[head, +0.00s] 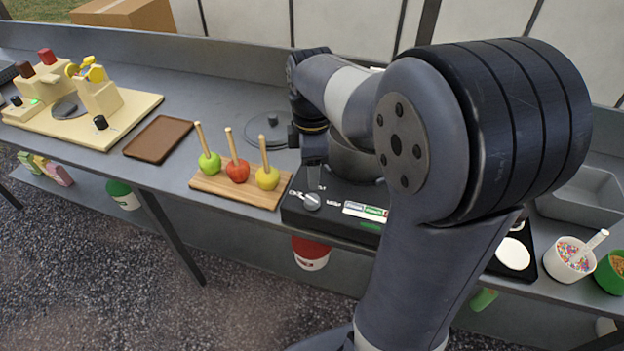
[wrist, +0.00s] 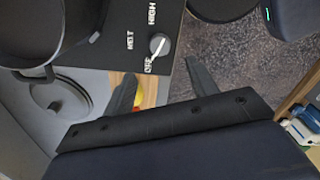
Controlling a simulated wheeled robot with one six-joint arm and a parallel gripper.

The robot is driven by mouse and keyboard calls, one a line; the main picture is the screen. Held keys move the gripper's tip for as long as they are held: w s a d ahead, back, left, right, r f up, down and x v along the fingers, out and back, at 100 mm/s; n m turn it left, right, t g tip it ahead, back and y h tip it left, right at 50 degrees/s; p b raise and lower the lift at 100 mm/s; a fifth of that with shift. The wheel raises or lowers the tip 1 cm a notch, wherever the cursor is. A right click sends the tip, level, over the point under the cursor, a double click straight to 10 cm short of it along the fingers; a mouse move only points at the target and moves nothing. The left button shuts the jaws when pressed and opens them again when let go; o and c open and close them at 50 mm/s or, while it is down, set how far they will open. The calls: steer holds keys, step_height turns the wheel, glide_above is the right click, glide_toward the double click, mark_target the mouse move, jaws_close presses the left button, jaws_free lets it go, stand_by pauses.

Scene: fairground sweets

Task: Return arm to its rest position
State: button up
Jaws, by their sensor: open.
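My gripper (head: 314,176) is open and empty above the front left of the black burner unit (head: 292,212). In the wrist view its two fingers (wrist: 160,70) stand apart, with nothing between them. The grey control knob (head: 311,201) is just below the gripper in the head view. In the wrist view the knob (wrist: 158,44) sits near the labels OFF, MELT and HIGH, and its light mark seems turned towards OFF. My arm is bent forward over the counter and hides part of the burner unit. A dark pot (head: 352,160) stands on it, partly hidden.
Left of the burner, a wooden board (head: 208,184) holds green, red and yellow apples on sticks. A grey lid (head: 265,131) lies behind it. A brown tray (head: 158,138) and a cream board (head: 140,105) are further left. Sprinkle cups (head: 570,262) and a grey bin (head: 585,200) are at right.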

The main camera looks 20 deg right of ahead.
mark_target(312, 199)
steer(key=shift+r, duration=0.7)
step_height(312, 199, down, 11)
steer(key=shift+r, duration=0.1)
stand_by(0.6)
